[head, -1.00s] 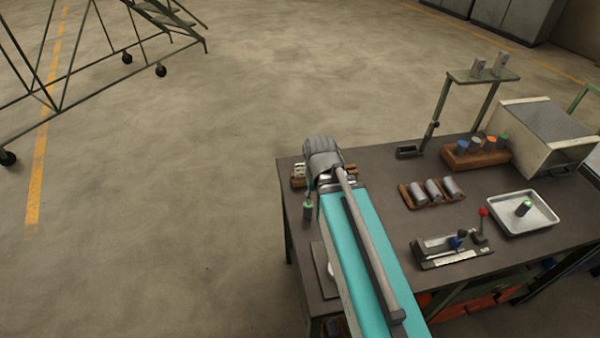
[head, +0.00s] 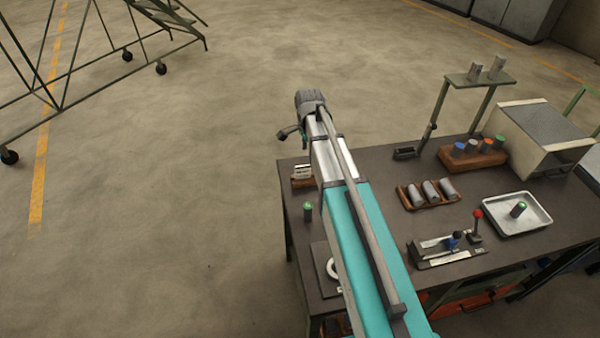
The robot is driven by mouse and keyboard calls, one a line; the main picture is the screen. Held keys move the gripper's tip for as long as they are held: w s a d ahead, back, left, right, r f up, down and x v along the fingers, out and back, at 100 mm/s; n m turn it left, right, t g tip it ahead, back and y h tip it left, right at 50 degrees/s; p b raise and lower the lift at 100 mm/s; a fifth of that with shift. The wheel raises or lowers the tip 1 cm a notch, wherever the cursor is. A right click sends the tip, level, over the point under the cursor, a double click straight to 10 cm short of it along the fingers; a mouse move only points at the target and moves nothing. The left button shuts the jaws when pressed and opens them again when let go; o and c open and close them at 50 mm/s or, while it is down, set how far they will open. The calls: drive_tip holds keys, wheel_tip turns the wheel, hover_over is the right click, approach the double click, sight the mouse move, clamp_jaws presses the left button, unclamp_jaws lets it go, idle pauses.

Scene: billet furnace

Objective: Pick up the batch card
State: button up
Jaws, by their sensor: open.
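A small white card (head: 302,171), which looks like the batch card, stands in a brown wooden holder (head: 303,184) at the table's far left corner. My arm covers the holder's right side. My gripper (head: 288,133) shows only in part beside the dark wrist at the arm's end. It is open, and I see nothing in it. In the picture it is above and slightly left of the card, apart from it.
On the dark table (head: 380,170), a green-topped cylinder (head: 308,211) stands near the holder. A brown rack (head: 428,193) of grey cylinders, a white tray (head: 517,213) and a clamp fixture (head: 447,248) lie right of my arm. Open floor lies left.

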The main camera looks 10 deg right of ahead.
sight(303, 166)
drive_tip(key=w+m, duration=0.1)
drive_tip(key=w, duration=0.1)
drive_tip(key=w+r+m, duration=0.1)
drive_tip(key=w+m, duration=0.1)
drive_tip(key=shift+w+m+p, duration=0.3)
drive_tip(key=shift+w+p, duration=0.05)
drive_tip(key=shift+f, duration=0.2)
wheel_tip(303, 166, down, 8)
drive_tip(key=b, duration=0.8)
drive_tip(key=shift+f+b, duration=0.15)
drive_tip(key=shift+b, duration=0.2)
drive_tip(key=f+b, duration=0.3)
drive_tip(key=shift+a, duration=0.25)
drive_tip(key=shift+f+b, duration=1.1)
clamp_jaws()
